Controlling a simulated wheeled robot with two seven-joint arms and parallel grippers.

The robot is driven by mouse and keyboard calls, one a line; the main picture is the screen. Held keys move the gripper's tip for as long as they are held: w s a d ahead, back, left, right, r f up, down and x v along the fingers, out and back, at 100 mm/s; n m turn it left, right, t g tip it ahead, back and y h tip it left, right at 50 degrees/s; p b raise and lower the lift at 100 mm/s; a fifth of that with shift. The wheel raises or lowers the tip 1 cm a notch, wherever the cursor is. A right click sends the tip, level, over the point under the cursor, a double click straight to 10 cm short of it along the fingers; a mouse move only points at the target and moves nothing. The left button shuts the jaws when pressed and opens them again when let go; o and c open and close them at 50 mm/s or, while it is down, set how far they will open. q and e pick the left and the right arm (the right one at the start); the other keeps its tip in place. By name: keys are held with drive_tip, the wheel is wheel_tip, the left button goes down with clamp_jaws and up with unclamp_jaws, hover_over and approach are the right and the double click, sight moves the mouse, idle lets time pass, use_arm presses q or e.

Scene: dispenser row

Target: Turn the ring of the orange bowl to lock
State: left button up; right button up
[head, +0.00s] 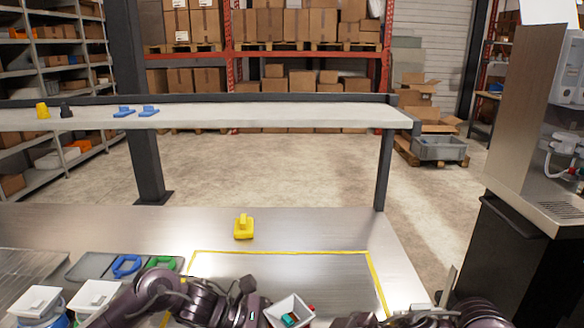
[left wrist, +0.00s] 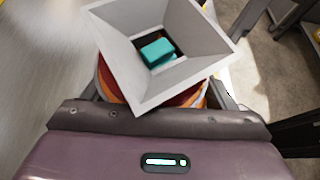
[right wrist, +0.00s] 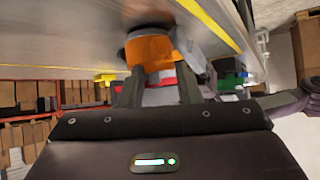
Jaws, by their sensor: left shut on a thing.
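The orange bowl shows in the right wrist view (right wrist: 155,50), with a red and pale part below it in the picture. A white square hopper (head: 290,312) with a teal block (head: 290,320) inside is at the bottom of the head view. In the left wrist view the hopper (left wrist: 160,50) sits above an orange and red rounded body. My left gripper (left wrist: 155,95) is shut on this body, its fingers mostly hidden. My right gripper (right wrist: 160,80) has its fingers apart, one on either side of the red and pale part. Contact there is unclear.
A yellow handled piece (head: 243,228) stands on the metal table behind a yellow taped outline (head: 285,252). A grey tray (head: 90,267) with blue and green rings lies at the left, near more white hoppers (head: 35,302). A dispensing machine (head: 540,130) stands at the right.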

drive_tip(key=v, duration=0.2)
drive_tip(key=shift+d+r, duration=0.15)
drive_tip(key=shift+d, duration=0.15)
use_arm(q)
drive_tip(key=shift+a+f, duration=0.1)
use_arm(e)
drive_tip(key=v, duration=0.3)
drive_tip(key=shift+s+d+r, duration=0.15)
drive_tip(key=shift+d+r, duration=0.05)
use_arm(q)
drive_tip(key=o, duration=0.8)
drive_tip(key=shift+w, duration=0.1)
